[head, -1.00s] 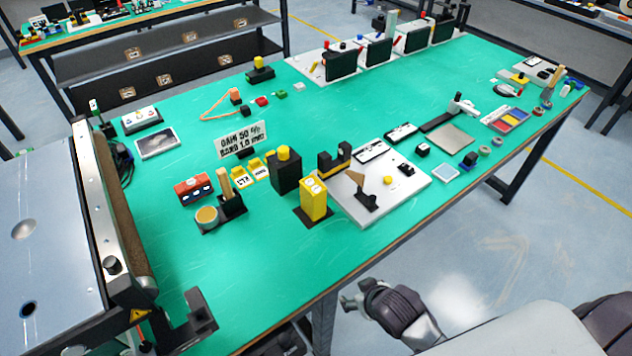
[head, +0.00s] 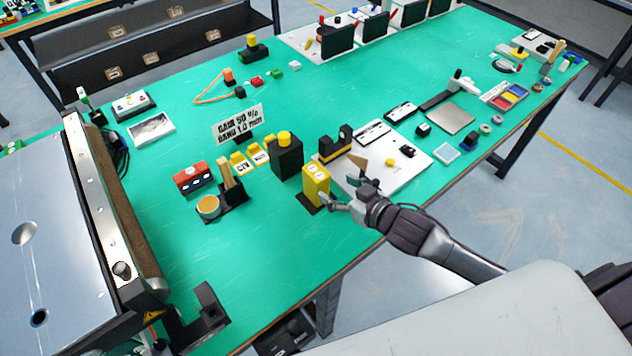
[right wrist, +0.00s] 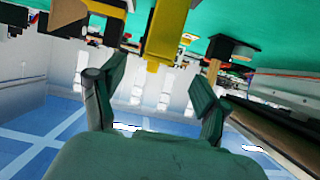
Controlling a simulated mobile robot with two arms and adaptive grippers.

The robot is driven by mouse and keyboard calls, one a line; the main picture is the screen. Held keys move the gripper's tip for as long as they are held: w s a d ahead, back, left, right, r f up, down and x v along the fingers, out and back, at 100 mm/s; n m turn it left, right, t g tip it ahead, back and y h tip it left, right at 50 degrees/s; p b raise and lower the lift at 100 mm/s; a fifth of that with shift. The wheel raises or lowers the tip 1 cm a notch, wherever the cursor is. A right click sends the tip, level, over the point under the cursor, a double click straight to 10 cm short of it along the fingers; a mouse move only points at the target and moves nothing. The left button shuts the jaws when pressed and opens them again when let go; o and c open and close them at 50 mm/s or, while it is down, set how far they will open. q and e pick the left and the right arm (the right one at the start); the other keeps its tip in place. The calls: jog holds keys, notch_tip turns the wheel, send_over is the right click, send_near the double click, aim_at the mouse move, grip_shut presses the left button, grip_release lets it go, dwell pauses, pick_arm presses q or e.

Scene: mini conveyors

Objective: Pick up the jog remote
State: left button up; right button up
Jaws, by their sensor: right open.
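The jog remote appears to be the yellow box (head: 315,180) with pale round marks on its face. It stands upright on a small black base near the table's front edge. It also shows, upside down, as a yellow body (right wrist: 165,32) at the top of the right wrist view. My right gripper (head: 346,194) is just to the right of it, fingers apart and empty. In the right wrist view the two open fingers (right wrist: 160,82) sit below the yellow body, which lies between their lines but beyond the tips. My left gripper is not in view.
A black box with a yellow knob (head: 287,160) stands close behind the yellow box. A white board (head: 385,190) with small parts lies right of it. The green table (head: 260,260) is clear in front.

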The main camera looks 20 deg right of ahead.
aim_at(324, 180)
jog(key=x, duration=0.7)
jog(key=shift+p, duration=0.35)
jog(key=shift+f+p+x, duration=0.25)
jog(key=shift+x, duration=1.15)
jog(key=shift+f+p+x, duration=0.25)
jog(key=shift+x, duration=1.15)
jog(key=shift+s+d, duration=0.15)
jog(key=shift+s, duration=0.05)
jog(key=shift+c, duration=0.2)
jog(key=c, duration=1.3)
